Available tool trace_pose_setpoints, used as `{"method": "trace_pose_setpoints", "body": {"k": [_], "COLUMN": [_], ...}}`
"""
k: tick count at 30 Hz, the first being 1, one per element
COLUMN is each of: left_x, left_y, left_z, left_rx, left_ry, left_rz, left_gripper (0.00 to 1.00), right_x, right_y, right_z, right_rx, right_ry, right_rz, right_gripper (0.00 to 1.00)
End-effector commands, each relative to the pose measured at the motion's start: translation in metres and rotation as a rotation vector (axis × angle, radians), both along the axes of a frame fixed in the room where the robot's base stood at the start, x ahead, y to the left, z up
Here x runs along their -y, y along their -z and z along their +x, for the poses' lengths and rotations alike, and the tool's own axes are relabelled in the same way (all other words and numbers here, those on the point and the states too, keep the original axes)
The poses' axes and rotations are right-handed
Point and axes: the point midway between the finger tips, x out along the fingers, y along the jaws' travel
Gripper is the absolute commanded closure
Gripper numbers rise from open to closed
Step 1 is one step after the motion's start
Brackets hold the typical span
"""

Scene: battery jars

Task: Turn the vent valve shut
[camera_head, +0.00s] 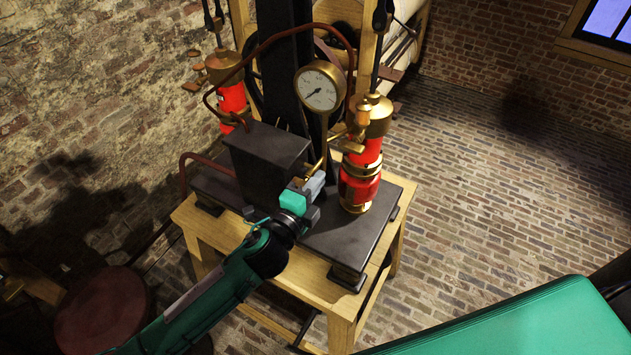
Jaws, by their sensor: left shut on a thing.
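The vent valve (319,168) is a small brass fitting on the dark apparatus, at the foot of the brass stem under the round gauge (319,87). My left gripper (314,183) reaches in from the lower left, above the dark base plate. It is shut on the valve's handle, which its grey fingers mostly hide. The handle's exact angle cannot be told. My right gripper is not in view.
A red and brass cylinder (361,172) stands close to the right of my left gripper. A dark box (266,148) is close on its left. A wooden stand (341,325) carries the base plate (337,240). The brick floor (500,190) at right is clear.

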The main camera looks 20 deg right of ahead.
Motion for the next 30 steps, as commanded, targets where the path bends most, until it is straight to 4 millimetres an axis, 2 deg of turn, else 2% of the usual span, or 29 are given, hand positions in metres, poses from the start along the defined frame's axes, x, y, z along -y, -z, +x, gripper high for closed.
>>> {"method": "trace_pose_setpoints", "body": {"k": [17, 18, 21, 30], "left_x": [-0.0001, -0.0001, -0.0001, -0.001], "left_y": [0.0016, 0.0016, 0.0015, 0.0015], "left_z": [-0.0001, -0.0001, -0.0001, -0.0009], "left_rx": [0.022, 0.022, 0.021, 0.021], "left_ry": [0.0, 0.0, 0.0, 0.0], "left_rz": [0.023, 0.023, 0.023, 0.021], "left_gripper": [1.0, 0.84, 0.68, 0.68], "right_x": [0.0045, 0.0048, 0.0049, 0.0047], "right_y": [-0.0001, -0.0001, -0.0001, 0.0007], "right_z": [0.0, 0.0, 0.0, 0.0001], "right_rx": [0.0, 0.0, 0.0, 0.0], "right_ry": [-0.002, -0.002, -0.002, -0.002], "right_rz": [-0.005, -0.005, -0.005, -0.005], "right_gripper": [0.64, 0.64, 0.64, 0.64]}}
